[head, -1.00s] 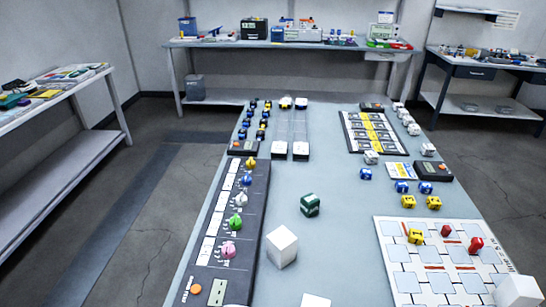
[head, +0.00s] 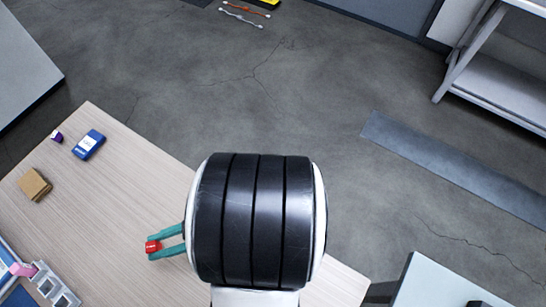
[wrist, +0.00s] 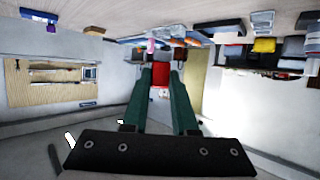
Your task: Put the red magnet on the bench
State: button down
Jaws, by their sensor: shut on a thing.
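A small red magnet (head: 153,247) is held between the teal fingertips of my gripper (head: 155,246). In the wrist view the red magnet (wrist: 160,75) also shows between the two fingers. The bench appears to be the pale wood-topped surface (head: 135,195) at lower left in the head view. The magnet appears over this wood top. I cannot tell how high it is above the surface.
On the wood top lie a blue box (head: 89,144), a small purple item (head: 57,136) and a tan block (head: 35,184). A grey slotted rack (head: 55,285) and a pink item (head: 22,269) are at lower left. Bare wood surrounds the gripper's far side.

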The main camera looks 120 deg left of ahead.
send_over(139, 275)
notch_tip(139, 275, down, 7)
jog(key=shift+r, duration=0.1)
notch_tip(139, 275, down, 4)
jog(key=shift+f, duration=0.15)
jog(key=shift+f, duration=0.1)
jog(key=c, duration=0.7)
grip_release()
